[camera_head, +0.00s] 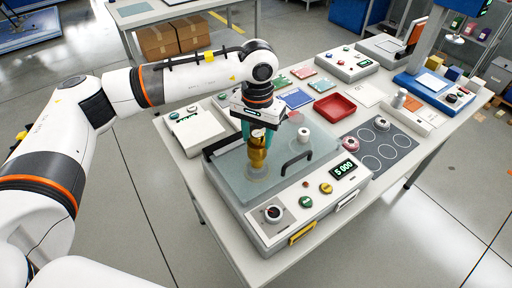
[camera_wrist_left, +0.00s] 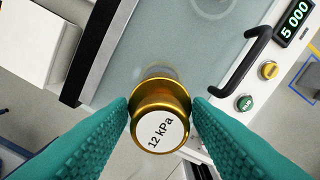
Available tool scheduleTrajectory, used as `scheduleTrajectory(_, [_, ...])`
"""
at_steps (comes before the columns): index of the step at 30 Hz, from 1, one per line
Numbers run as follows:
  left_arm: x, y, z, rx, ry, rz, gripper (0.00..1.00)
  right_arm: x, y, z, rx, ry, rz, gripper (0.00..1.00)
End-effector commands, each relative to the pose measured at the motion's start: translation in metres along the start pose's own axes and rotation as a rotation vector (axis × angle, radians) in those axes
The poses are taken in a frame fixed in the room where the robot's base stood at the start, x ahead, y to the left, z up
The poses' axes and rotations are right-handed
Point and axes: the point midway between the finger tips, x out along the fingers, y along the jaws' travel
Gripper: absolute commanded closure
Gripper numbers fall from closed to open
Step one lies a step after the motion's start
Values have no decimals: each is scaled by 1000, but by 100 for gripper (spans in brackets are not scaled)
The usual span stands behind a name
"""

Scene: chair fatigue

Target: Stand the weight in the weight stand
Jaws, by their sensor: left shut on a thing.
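The weight (camera_head: 257,151) is a gold cylinder; in the left wrist view the weight (camera_wrist_left: 160,115) has a white top label reading "12 kPa". My left gripper (camera_head: 257,137) points down with teal fingers and is shut on the weight. It holds the weight upright over the pale glass-like lid (camera_head: 228,170) of a grey machine; whether they touch is unclear. A dark panel (camera_head: 398,143) with several ring outlines lies at the table's right, with a pink-rimmed and a silver-white round piece at its left edge. I cannot tell which thing is the weight stand. My right gripper is not in view.
A small white cylinder (camera_head: 304,134) stands behind the handle. A red tray (camera_head: 335,106) and other devices fill the table's back.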

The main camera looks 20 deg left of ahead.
Motion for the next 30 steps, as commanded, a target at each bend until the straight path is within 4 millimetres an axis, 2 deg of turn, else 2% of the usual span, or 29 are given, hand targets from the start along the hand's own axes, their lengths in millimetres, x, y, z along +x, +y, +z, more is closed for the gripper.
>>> scheduleTrajectory(21, [-26,0,1,1,-5,-2,75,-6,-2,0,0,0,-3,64])
scheduleTrajectory(30, [-30,0,0,1,-4,-1,75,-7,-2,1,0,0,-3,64])
